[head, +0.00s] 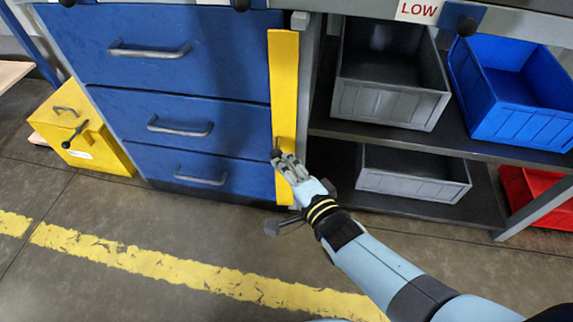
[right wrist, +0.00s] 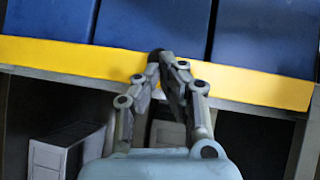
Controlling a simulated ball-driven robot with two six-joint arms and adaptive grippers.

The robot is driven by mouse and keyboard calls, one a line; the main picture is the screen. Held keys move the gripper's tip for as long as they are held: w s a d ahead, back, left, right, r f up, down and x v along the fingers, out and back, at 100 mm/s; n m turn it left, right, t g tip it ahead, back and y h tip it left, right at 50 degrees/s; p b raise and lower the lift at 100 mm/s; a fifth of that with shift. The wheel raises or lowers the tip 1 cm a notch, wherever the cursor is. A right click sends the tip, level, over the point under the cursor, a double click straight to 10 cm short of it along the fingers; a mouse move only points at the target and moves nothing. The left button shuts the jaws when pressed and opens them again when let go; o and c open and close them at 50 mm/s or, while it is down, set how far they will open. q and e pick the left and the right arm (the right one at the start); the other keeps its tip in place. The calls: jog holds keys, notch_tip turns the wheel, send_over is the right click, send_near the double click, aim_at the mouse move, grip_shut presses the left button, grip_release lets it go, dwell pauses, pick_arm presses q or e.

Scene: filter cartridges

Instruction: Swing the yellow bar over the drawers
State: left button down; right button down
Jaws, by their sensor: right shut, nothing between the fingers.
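The yellow bar (head: 284,90) stands upright along the right edge of the blue drawers (head: 190,115), beside their fronts and not across them. In the right wrist view the bar (right wrist: 80,58) runs sideways below the blue drawer fronts (right wrist: 150,22). My right gripper (head: 279,158) is shut and empty at the lower part of the bar. In the right wrist view its fingertips (right wrist: 168,60) overlap the bar beside a small dark knob (right wrist: 154,54). I cannot tell if they touch it. My left gripper is not in view.
Grey bins (head: 390,95) and a blue bin (head: 515,90) sit on shelves to the right. A red bin (head: 540,190) is lower right. A yellow box (head: 80,130) stands left of the drawers. The floor in front, with a yellow stripe (head: 170,270), is clear.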

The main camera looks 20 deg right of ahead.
jog(key=v, duration=1.2)
